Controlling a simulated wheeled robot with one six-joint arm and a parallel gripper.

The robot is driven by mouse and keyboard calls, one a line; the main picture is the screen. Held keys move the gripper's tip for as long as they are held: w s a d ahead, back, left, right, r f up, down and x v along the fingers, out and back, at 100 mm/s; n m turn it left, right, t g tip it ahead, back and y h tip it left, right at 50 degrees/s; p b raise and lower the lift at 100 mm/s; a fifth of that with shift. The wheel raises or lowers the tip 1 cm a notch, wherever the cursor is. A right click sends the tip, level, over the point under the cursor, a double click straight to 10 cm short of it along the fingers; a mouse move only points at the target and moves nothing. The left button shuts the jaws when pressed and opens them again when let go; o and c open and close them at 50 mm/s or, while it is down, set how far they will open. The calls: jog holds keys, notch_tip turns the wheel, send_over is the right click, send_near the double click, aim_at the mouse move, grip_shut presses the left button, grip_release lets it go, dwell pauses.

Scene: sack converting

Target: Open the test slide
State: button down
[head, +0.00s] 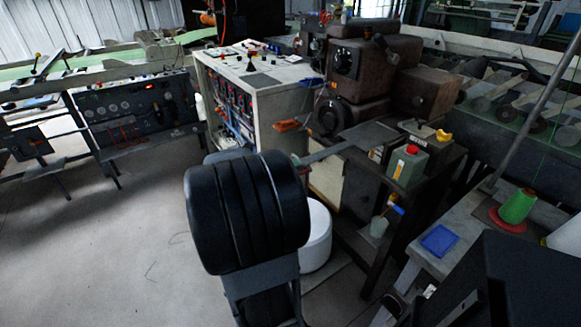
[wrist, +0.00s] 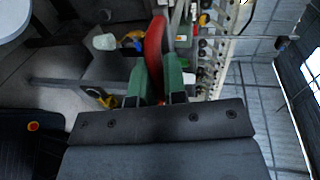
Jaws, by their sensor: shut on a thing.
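My gripper (wrist: 154,82) shows in the wrist view with its two green-padded fingers closed around a red handle (wrist: 154,45). The handle rises between the fingers, and its lower end is hidden by them. I take it to be the test slide's handle. In the head view my black arm hides most of the gripper. A narrow grey bar (head: 325,153) there runs from beside my arm to a flat dark plate on the machine bench. It looks like the slide, but I cannot tell how far open it is.
A brown machine (head: 370,65) stands on the bench, with a green bottle with a red cap (head: 409,164) near its front edge. A white control cabinet (head: 250,75) is behind my arm. A white drum (head: 317,235) stands below. The floor at left is clear.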

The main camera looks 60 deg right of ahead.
jog(key=c, duration=1.2)
grip_release()
jog(key=shift+w+a, duration=0.1)
jog(key=shift+w, duration=0.05)
jog(key=v, duration=1.3)
jog(key=shift+a+r+p, duration=0.2)
jog(key=shift+a+p, duration=0.1)
jog(key=shift+p, duration=0.15)
jog(key=shift+w, duration=0.15)
